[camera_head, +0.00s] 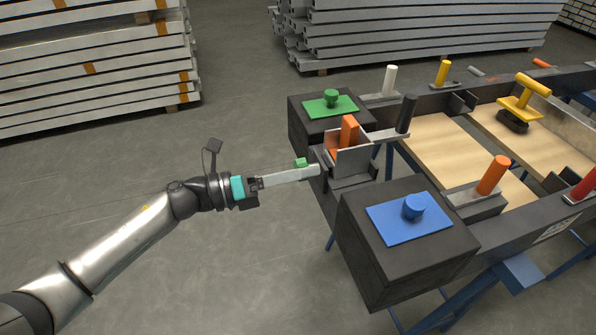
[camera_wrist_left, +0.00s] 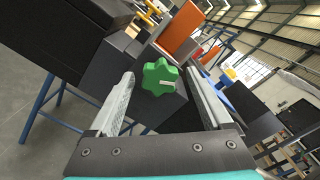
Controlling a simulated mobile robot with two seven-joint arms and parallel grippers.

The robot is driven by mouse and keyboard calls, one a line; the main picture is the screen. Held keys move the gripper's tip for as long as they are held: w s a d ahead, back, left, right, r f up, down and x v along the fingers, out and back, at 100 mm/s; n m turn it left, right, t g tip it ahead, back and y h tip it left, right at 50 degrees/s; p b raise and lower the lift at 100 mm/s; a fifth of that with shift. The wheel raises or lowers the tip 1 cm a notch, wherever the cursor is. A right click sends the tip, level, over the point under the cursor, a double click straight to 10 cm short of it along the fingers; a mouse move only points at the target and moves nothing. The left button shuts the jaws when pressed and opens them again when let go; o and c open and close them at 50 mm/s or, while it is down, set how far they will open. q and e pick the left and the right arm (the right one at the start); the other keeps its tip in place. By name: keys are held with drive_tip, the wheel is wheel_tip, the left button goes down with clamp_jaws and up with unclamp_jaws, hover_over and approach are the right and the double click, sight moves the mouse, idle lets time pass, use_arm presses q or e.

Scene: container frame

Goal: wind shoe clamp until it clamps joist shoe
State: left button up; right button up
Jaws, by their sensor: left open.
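A green lobed knob (camera_wrist_left: 160,77) sits between the two fingers of my left gripper in the left wrist view. It appears to be the shoe clamp's handle. My left gripper (camera_head: 312,170) is open around the knob, with a gap beside it; I cannot tell if either finger touches it. In the head view only a small part of the green knob (camera_head: 300,162) shows above the finger. Just beyond stands a grey metal bracket (camera_head: 352,162), probably the joist shoe, with an orange block (camera_head: 348,133) in it. The clamp's jaw is hard to make out. My right gripper is out of view.
Dark boxes flank the bracket, one with a green plate and knob (camera_head: 330,98), one with a blue plate and knob (camera_head: 412,208). The dark frame (camera_head: 520,240) with wooden panels extends right. Open floor (camera_head: 230,270) lies on the left.

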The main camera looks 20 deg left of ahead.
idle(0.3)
use_arm(q)
drive_tip(key=p+v, duration=0.2)
drive_tip(key=v, duration=1.3)
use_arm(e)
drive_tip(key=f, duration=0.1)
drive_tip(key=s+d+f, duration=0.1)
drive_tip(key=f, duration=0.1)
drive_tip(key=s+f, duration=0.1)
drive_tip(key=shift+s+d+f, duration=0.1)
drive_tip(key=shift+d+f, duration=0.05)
use_arm(q)
drive_tip(key=shift+s+a, duration=0.1)
